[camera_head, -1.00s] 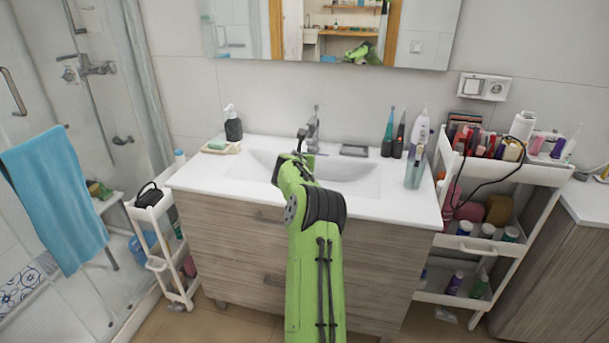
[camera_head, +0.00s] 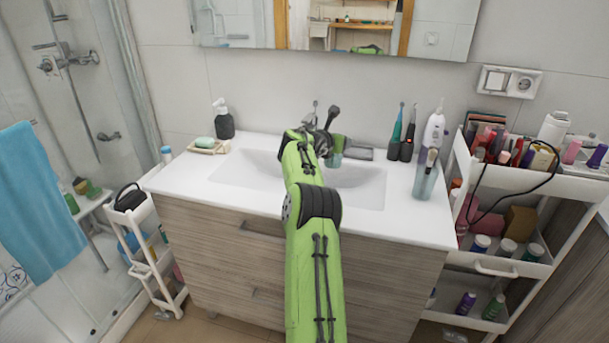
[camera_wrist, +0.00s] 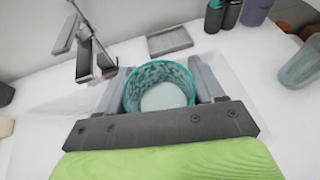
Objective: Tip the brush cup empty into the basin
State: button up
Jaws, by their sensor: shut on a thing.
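My gripper (camera_wrist: 160,95) is shut on the brush cup (camera_wrist: 161,72), a teal, see-through cup held between its two fingers. In the wrist view I look into the cup's open mouth, and its inside looks empty, with a pale bottom. In the head view the cup (camera_head: 335,150) shows in part at the far end of my green arm. It is over the white basin (camera_head: 363,187), near the faucet (camera_head: 326,122). The arm hides the middle of the basin, and I cannot tell the cup's exact tilt or height.
A soap dish (camera_head: 207,147) and dark dispenser (camera_head: 224,122) stand left of the basin. A grey tray (camera_head: 358,153), electric toothbrushes (camera_head: 402,140) and a clear cup (camera_head: 425,180) stand to its right. A loaded white cart (camera_head: 507,268) stands at the right.

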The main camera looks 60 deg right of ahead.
notch_tip(320, 180, down, 13)
jog(key=b, duration=1)
jog(key=shift+d+f, duration=0.2)
jog(key=shift+d, duration=0.05)
jog(key=shift+w+a+r, duration=0.1)
jog(key=shift+r, duration=0.05)
